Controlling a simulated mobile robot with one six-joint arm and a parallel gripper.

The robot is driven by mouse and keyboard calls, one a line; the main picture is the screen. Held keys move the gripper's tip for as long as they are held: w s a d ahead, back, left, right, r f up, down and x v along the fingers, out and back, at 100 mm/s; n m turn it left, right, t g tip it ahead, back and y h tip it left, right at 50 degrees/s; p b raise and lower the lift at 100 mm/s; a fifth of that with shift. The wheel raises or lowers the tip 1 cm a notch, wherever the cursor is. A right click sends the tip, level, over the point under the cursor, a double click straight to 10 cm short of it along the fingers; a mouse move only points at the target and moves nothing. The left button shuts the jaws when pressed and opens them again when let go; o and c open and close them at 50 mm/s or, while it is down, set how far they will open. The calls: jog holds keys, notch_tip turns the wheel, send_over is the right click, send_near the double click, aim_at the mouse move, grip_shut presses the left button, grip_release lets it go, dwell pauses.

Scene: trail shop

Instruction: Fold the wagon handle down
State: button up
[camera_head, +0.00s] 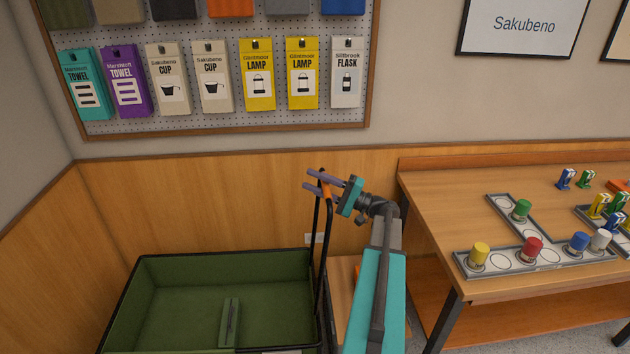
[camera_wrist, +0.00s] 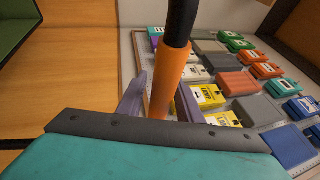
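The wagon (camera_head: 225,262) is a green fabric tub with a black rim, at the lower left of the head view. Its handle (camera_head: 317,240) stands upright at the tub's right end, with two black bars and an orange grip (camera_head: 326,190) on top. My gripper (camera_head: 307,180) is at the grip, its two purple-grey fingers spread on either side of it. In the wrist view the orange grip (camera_wrist: 170,82) passes between the fingers (camera_wrist: 162,88), with a narrow gap at the left finger. Contact at the right finger is hard to tell.
A wooden table (camera_head: 430,205) stands to the right, with coloured pegs in a tray (camera_head: 540,262). A pegboard (camera_head: 220,125) of packaged goods hangs on the wall behind. A green strip (camera_head: 229,322) lies inside the wagon. The space above the tub is clear.

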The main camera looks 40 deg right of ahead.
grip_shut()
jog(key=shift+w, duration=0.1)
